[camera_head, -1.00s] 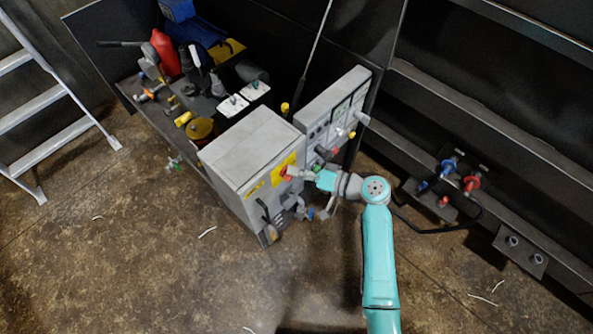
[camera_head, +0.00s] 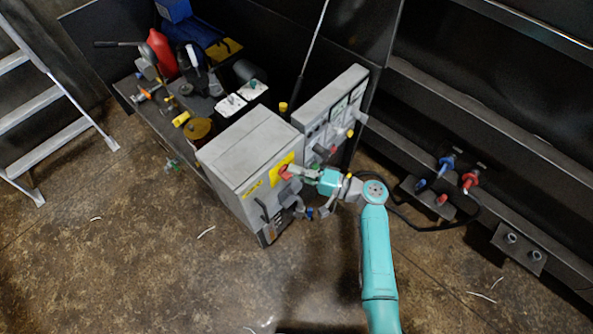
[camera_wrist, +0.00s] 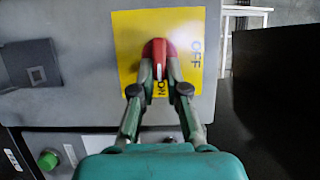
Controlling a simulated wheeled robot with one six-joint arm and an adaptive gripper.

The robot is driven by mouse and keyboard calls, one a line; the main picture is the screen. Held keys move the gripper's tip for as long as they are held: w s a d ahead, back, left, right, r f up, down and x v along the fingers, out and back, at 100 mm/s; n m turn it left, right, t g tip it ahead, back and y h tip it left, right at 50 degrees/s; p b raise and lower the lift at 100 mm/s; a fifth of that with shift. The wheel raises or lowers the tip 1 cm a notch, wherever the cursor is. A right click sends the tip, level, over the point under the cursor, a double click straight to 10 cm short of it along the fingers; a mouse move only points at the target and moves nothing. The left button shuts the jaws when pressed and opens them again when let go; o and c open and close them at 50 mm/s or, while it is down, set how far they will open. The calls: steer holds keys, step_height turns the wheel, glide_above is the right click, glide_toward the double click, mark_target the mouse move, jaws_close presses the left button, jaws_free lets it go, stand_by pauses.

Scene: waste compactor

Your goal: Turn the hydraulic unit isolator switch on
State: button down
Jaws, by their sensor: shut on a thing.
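The isolator switch is a red rotary handle (camera_wrist: 159,50) on a yellow plate (camera_wrist: 127,40), on the front of a grey cabinet. In the wrist view, "OFF" is printed on the plate's right side and "ON" at the bottom. The handle lies upright in that picture, its white mark pointing down toward "ON". My gripper (camera_wrist: 160,82) is shut on the handle, one finger on each side, covering its flanks and part of the "ON" print. In the head view, my gripper (camera_head: 293,171) reaches the handle from the right, at the yellow plate (camera_head: 268,183).
The grey cabinet (camera_head: 248,140) adjoins a control panel (camera_head: 335,100) with several knobs. A bench with tools and a red bottle (camera_head: 160,54) stands behind left. A ladder (camera_head: 50,100) is at far left. Red and blue valves (camera_head: 470,181) are at right. The front floor is mostly clear.

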steer(key=shift+a, duration=0.1)
steer(key=c, duration=1.2)
jaws_free()
steer(key=v, duration=1.2)
steer(key=shift+f, duration=0.1)
